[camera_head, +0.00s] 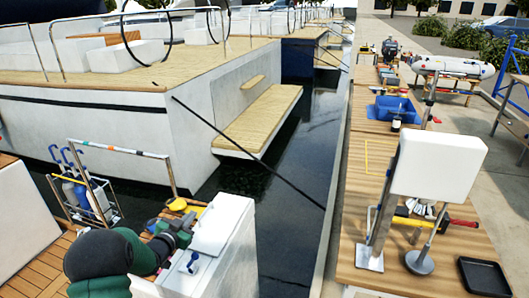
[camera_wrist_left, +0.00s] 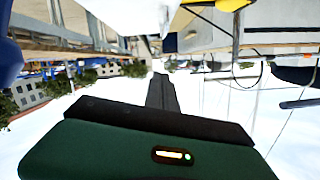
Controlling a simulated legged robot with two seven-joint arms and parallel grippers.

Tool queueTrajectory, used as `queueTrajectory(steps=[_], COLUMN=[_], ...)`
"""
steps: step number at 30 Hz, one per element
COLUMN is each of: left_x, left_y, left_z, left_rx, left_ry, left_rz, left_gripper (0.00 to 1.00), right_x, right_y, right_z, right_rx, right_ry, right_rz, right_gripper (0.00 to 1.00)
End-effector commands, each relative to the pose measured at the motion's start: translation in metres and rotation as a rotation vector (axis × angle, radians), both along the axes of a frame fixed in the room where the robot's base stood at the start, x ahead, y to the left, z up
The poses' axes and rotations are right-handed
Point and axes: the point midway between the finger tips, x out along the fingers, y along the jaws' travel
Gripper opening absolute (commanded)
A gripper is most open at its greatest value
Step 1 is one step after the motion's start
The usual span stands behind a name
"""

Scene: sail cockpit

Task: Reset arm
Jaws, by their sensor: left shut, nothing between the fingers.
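My left arm comes in at the lower left of the head view as a dark green and black rounded link. My left gripper (camera_head: 168,240) is at its far end, beside the white cockpit console (camera_head: 222,228), and is partly hard to make out there. In the left wrist view the dark fingers (camera_wrist_left: 161,78) lie together, shut, with nothing between them. That view is upside down, with bright sky low in the picture. My right gripper is not in view.
A yellow item (camera_head: 177,204) lies near the gripper, by a rail with a striped top bar (camera_head: 118,149). Dark water separates the moored boat (camera_head: 100,110) from the wooden dock (camera_head: 375,150). On the dock are a white panel (camera_head: 438,165) and a blue bin (camera_head: 393,108).

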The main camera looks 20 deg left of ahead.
Motion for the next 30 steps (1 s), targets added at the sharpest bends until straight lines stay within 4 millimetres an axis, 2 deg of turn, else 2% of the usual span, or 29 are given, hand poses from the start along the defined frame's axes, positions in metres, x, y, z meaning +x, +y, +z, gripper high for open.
queueTrajectory(steps=[2,5,6,8,9,11,12,15,18,21,30], left_x=[-0.003,-0.032,-0.056,-0.101,-0.131,-0.177,-0.205,-0.265,-0.300,-0.313,-0.313], left_y=[-0.016,-0.062,-0.088,-0.124,-0.145,-0.178,-0.201,-0.217,-0.228,-0.230,-0.230], left_z=[0.012,0.026,0.028,0.026,0.025,0.022,0.020,0.018,0.017,0.015,0.015], left_rx=[-0.012,-0.055,-0.082,-0.119,-0.141,-0.167,-0.175,-0.249,-0.289,-0.297,-0.297], left_ry=[0.056,0.245,0.352,0.508,0.601,0.733,0.813,0.960,1.045,1.078,1.078], left_rz=[0.020,0.085,0.113,0.148,0.165,0.174,0.165,0.217,0.237,0.243,0.243], left_gripper=[0.00,0.00,0.00,0.00,0.00,0.00,0.00,0.00,0.00,0.00,0.00], right_x=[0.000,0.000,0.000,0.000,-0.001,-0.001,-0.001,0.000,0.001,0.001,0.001], right_y=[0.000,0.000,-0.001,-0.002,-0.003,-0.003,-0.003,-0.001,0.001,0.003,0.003], right_z=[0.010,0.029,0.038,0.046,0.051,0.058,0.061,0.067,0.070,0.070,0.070], right_rx=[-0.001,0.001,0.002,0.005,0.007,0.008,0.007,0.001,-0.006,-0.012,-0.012], right_ry=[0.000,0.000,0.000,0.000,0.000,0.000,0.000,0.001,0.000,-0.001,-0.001], right_rz=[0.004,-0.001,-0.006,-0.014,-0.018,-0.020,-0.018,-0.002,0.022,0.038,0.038], right_gripper=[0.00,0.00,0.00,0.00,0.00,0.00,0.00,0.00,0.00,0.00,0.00])
